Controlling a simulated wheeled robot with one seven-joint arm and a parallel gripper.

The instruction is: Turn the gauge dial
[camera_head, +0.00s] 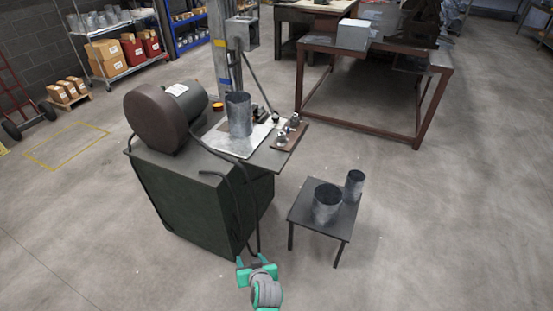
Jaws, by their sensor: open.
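A dark green machine (195,205) stands left of centre, with a brown rounded housing (155,118) and a flat worktop on it. At the worktop's right end is a brown plate (283,140) with small metal knobs or fittings (282,135). Which of these small parts is the gauge dial, I cannot tell at this size. My gripper (256,259), teal and grey, is at the bottom centre. It is open and empty, low in front of the machine and well apart from the plate.
A metal cylinder (239,114) stands on the pale sheet of the worktop. A small dark table (300,215) with two metal cylinders stands right of the machine. Black cables hang down the machine's front near my gripper. A red-brown workbench (420,125) stands behind; the floor at right is clear.

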